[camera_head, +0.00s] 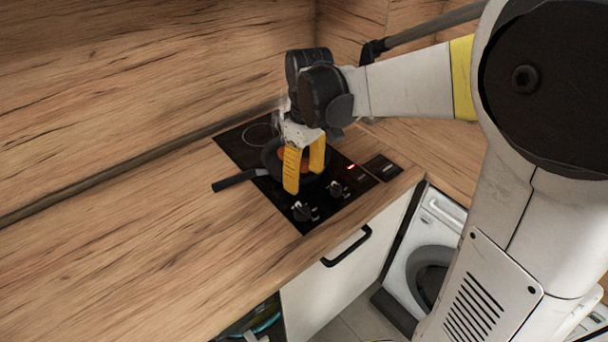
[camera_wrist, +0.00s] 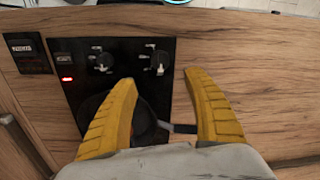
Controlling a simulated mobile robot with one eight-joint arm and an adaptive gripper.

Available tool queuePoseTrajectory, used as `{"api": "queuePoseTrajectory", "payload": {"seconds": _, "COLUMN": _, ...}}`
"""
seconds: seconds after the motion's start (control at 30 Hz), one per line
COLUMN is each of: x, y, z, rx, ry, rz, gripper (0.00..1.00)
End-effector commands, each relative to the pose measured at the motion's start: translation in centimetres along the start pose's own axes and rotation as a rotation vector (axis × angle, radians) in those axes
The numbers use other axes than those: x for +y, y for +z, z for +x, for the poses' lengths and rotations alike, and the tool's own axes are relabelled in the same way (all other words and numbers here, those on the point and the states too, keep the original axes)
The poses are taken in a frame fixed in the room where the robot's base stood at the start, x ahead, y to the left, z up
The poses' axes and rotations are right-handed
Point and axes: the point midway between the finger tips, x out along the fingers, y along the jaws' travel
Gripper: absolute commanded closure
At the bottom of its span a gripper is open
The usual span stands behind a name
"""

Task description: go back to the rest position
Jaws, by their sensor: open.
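My gripper (camera_head: 304,172) has yellow fingers and hangs over the black cooktop (camera_head: 232,146), in front of a dark pan (camera_head: 270,156). In the wrist view my gripper (camera_wrist: 168,103) is open, its two fingers spread apart with nothing held between them. The pan sits on the cooktop with its black handle (camera_head: 238,180) pointing left over the counter. Something orange shows in the pan, mostly hidden behind the fingers. In the wrist view the pan (camera_wrist: 146,126) is partly covered by the left finger.
Two knobs (camera_head: 335,189) and a red light (camera_head: 351,167) are on the cooktop's front right. The wooden counter (camera_head: 130,235) is clear to the left. A wooden splashback (camera_head: 130,80) rises behind. A white washing machine (camera_head: 428,258) stands below at right.

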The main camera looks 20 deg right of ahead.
Motion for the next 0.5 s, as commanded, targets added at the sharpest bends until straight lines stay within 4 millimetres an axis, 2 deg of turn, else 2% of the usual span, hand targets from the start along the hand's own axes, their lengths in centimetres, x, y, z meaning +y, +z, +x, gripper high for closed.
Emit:
{"api": "queuePoseTrajectory", "payload": {"seconds": 0.37, "x": 0.0, "y": 0.0, "z": 0.0, "rx": 0.002, "ry": 0.001, "rz": 0.002, "gripper": 0.40}}
{"api": "queuePoseTrajectory", "payload": {"seconds": 0.5, "x": -0.7, "y": 0.9, "z": -1.0, "rx": 0.038, "ry": 0.027, "rz": 0.037, "gripper": 0.40}}
